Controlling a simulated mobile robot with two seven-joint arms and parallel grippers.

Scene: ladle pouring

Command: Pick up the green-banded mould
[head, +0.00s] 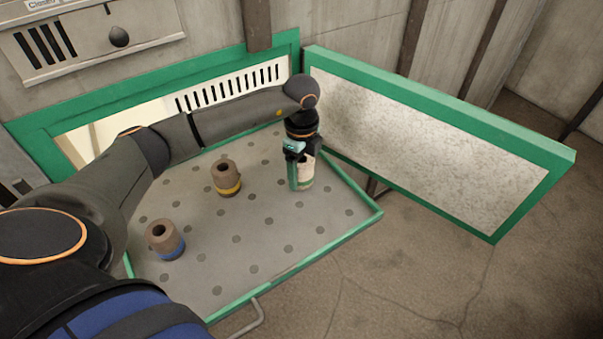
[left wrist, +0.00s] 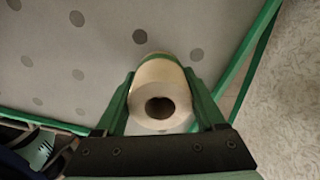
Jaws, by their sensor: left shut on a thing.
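The green-banded mould (head: 307,173) is a pale cream cylinder with a green band near its base. It is at the right side of the tray in the head view. My left gripper (head: 299,170) points down over it and is shut on it, with a finger on each side. In the left wrist view the mould (left wrist: 160,95) sits between the two green fingers, its round dark hole facing the camera. I cannot tell whether its base touches the tray. My right gripper is not in view.
A brown mould with a yellow band (head: 227,178) and one with a blue band (head: 165,241) stand on the grey dotted tray (head: 215,290), which has a green rim. A green-framed door panel (head: 430,140) stands open at the right. A slotted wall is behind.

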